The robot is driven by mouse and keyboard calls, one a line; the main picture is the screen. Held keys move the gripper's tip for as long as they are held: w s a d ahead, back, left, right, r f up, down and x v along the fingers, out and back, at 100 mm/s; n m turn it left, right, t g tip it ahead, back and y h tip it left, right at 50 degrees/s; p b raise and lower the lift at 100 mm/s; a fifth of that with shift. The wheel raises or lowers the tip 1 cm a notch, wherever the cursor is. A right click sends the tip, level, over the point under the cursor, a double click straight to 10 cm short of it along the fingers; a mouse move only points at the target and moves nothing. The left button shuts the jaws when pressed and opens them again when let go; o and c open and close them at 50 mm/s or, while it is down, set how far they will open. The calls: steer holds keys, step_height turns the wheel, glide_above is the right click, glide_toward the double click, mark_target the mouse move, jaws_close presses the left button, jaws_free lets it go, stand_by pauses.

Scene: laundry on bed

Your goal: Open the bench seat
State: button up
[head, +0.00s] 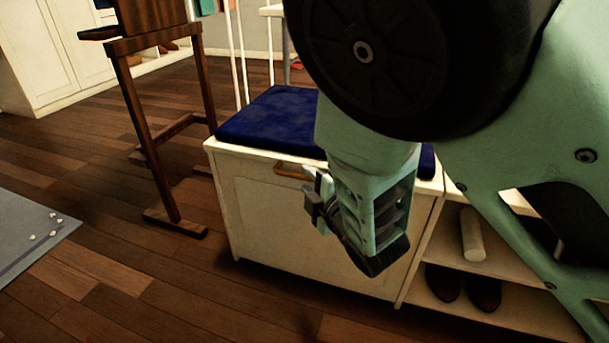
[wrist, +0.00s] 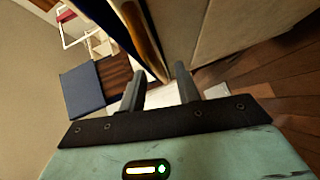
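The bench (head: 300,235) is a cream box with a panelled front and a dark blue seat cushion (head: 268,118) on top. Its seat looks down, flush on the box. A tan handle (head: 292,171) sits high on the front, just under the seat. My gripper (head: 312,195) hangs in front of the bench, close below and right of the handle. In the wrist view my gripper (wrist: 160,72) has its two fingers apart with nothing clearly between them. A pale panel (wrist: 200,30) fills the area beyond them. My arm hides part of the cushion and front; contact with the handle cannot be told.
An open shelf with dark shoes (head: 463,287) and a pale roll (head: 472,234) adjoins the bench at right. A dark wooden stand (head: 150,135) is at left. A grey rug (head: 30,235) lies farther left. Wooden floor (head: 130,270) is clear in front of the bench's left side.

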steer(key=shift+b+x, duration=0.3)
steer(key=shift+x, duration=0.9)
jaws_close()
